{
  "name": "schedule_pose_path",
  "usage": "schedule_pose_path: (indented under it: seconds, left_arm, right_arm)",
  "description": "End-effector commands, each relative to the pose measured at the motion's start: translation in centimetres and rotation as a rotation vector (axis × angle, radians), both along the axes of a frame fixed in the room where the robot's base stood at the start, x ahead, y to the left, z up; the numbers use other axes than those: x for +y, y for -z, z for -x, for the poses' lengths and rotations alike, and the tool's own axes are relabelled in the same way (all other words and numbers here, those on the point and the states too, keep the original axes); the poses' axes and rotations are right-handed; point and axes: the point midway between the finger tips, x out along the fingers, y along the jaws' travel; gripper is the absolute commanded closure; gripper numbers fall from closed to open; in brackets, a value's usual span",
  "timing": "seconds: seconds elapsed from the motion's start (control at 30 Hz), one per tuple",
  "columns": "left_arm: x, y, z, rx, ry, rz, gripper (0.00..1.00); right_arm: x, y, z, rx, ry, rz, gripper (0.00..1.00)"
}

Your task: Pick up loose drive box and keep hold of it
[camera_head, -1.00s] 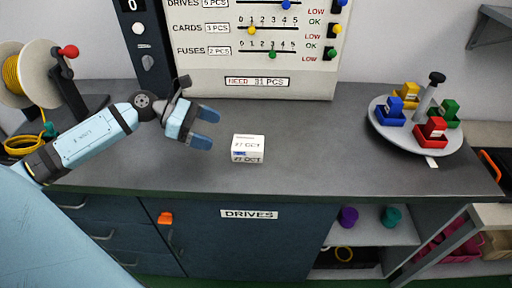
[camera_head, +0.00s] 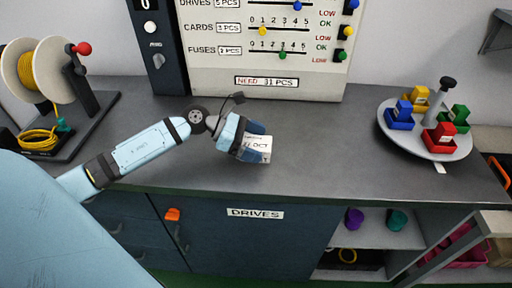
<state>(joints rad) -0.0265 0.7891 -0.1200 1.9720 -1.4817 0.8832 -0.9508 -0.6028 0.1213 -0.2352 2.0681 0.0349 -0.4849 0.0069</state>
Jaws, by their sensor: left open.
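The fingers hide part of the box. I cannot tell whether they touch it. My right gripper is not in view.
A cable spool stand (camera_head: 80,110) is at the left of the worktop (camera_head: 330,150). A round turntable (camera_head: 460,148) with coloured blocks stands at the right. A board with sliders (camera_head: 280,85) rises behind. The worktop right of the box is clear.

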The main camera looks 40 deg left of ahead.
Motion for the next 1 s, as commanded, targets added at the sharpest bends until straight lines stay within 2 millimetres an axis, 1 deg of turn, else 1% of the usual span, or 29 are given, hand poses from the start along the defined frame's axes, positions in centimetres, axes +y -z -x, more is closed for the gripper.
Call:
schedule_pose_path:
  seconds: [0.03,0.07,0.1,0.17,0.2,0.27,0.3,0.57,0.73,0.87,0.97,1.0]
  left_arm:
    - [0.0,0.0,0.0,0.0,0.0,0.0,0.06]
    - [0.0,0.0,0.0,0.0,0.0,0.0,0.09]
    - [0.0,0.0,0.0,0.0,0.0,0.0,0.18]
    - [0.0,0.0,0.0,0.0,0.0,0.0,0.32]
    - [0.0,0.0,0.0,0.001,0.0,0.0,0.41]
    - [0.0,0.0,0.0,0.001,0.0,0.0,0.55]
    - [0.0,0.0,0.0,0.001,0.0,0.0,0.59]
    - [0.0,-0.1,0.0,0.0,0.0,0.0,0.59]
    - [0.1,-0.9,0.0,-0.001,0.0,0.0,0.59]
    - [0.1,-2.7,0.0,-0.002,0.001,-0.002,0.59]
    - [0.1,-4.8,0.0,-0.005,0.001,-0.003,0.59]
    - [0.1,-5.9,0.0,-0.005,0.002,-0.004,0.59]
  right_arm:
    - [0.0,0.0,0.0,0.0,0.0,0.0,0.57]
    - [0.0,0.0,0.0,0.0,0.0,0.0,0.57]
    - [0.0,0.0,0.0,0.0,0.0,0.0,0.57]
    - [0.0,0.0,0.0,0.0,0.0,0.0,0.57]
    - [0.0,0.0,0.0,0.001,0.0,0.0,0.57]
    - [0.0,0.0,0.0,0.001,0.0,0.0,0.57]
    - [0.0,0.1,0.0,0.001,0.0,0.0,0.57]
    - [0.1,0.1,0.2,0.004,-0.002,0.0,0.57]
    - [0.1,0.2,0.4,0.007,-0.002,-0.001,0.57]
    - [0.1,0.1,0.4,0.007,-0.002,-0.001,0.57]
    - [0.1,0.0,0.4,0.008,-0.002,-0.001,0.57]
    - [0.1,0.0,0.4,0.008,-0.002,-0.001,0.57]
